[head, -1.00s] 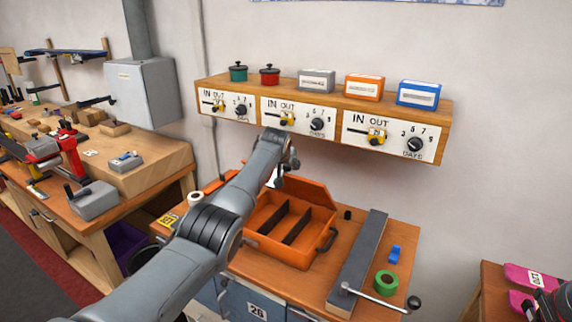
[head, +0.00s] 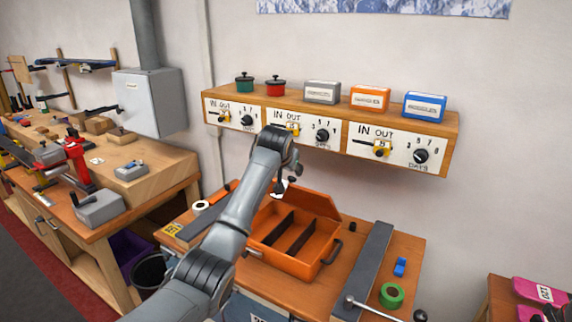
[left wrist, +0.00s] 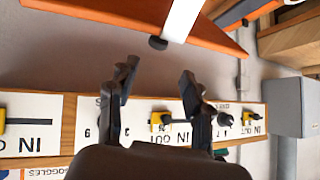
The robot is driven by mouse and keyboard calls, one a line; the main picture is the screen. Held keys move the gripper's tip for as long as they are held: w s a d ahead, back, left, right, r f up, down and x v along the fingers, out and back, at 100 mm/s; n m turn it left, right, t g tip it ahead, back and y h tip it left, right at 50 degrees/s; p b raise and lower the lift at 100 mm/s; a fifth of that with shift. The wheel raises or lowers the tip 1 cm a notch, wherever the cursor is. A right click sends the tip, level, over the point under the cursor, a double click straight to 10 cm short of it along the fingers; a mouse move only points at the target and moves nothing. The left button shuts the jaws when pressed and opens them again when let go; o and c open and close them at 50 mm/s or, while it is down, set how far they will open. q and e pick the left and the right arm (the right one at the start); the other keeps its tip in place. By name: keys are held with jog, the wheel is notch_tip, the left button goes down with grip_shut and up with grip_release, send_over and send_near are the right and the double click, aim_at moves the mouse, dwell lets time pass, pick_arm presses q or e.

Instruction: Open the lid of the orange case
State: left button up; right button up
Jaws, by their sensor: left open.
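The orange case (head: 317,262) stands on the small wooden bench in the head view. Its lid (head: 318,200) is raised and leans back behind the tray, so the inside with its dark dividers (head: 282,235) shows. My left gripper (head: 288,183) is by the left part of the lid; my arm hides that end of the case. In the left wrist view the left gripper's two fingers (left wrist: 158,85) are apart with nothing between them. I cannot tell in the head view whether they touch the lid. My right gripper does not show.
A wall shelf (head: 330,155) with dials, pots and boxes hangs close behind my left wrist. A workbench (head: 150,185) stands at left.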

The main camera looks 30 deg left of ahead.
pick_arm(q)
jog(key=shift+v, duration=2)
jog(key=shift+c, duration=0.2)
